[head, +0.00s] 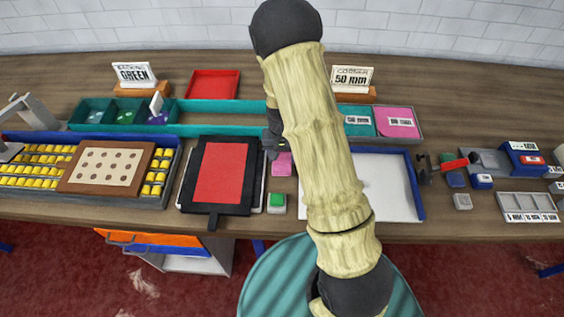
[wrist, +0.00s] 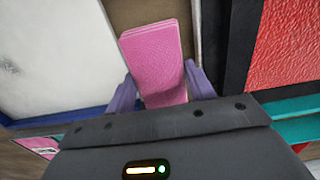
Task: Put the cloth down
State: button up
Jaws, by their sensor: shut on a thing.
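A pink cloth, folded into a narrow pad (wrist: 155,55), lies between the two purple fingers of my gripper (wrist: 162,88) in the wrist view. The gripper is shut on it. In the head view the pink cloth (head: 282,164) shows just below my dark gripper (head: 274,148), over the strip of wood between the red-centred black frame and the white tray. My arm hides part of that area. I cannot tell whether the cloth touches the table.
The black frame with the red panel (head: 221,172) is close on the left. The blue-edged white tray (head: 398,188) is close on the right, partly behind my arm. A green-topped block (head: 277,203) stands just in front. A teal tray (head: 215,129) runs behind.

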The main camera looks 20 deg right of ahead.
aim_at(282, 164)
jog(key=shift+f+p, duration=0.4)
jog(key=shift+f, duration=1.65)
jog(key=shift+f, duration=0.15)
jog(key=o, duration=1.2)
notch_tip(282, 164, up, 12)
jog(key=shift+r+b, duration=0.15)
jog(key=shift+b, duration=1)
